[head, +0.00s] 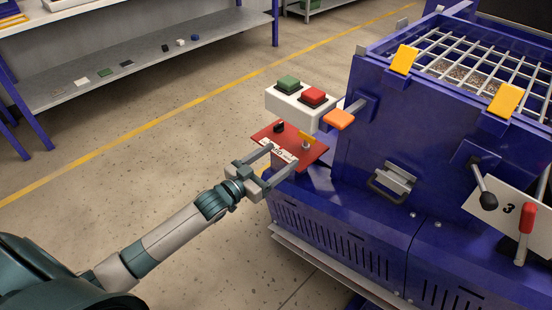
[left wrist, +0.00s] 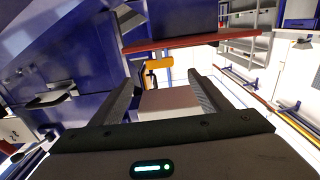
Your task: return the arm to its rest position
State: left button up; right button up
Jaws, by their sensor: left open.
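My left arm reaches in from the lower left in the head view. Its gripper (head: 281,160) is open at the near edge of a red panel (head: 315,150) on the blue machine; I cannot tell whether it touches the panel. A yellow part (left wrist: 158,62) shows beyond, below the red edge (left wrist: 190,43). My right gripper is not in view.
A white box (head: 300,107) with green and red buttons stands behind the panel. The blue machine (head: 350,235) fills the right side, with an orange tab (head: 339,119) and levers (head: 488,200). A shelf (head: 150,65) stands at upper left. Open floor (head: 130,180) lies left.

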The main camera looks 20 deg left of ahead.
pick_arm(q)
jog(key=shift+s+a, duration=0.1)
jog(key=shift+s, duration=0.1)
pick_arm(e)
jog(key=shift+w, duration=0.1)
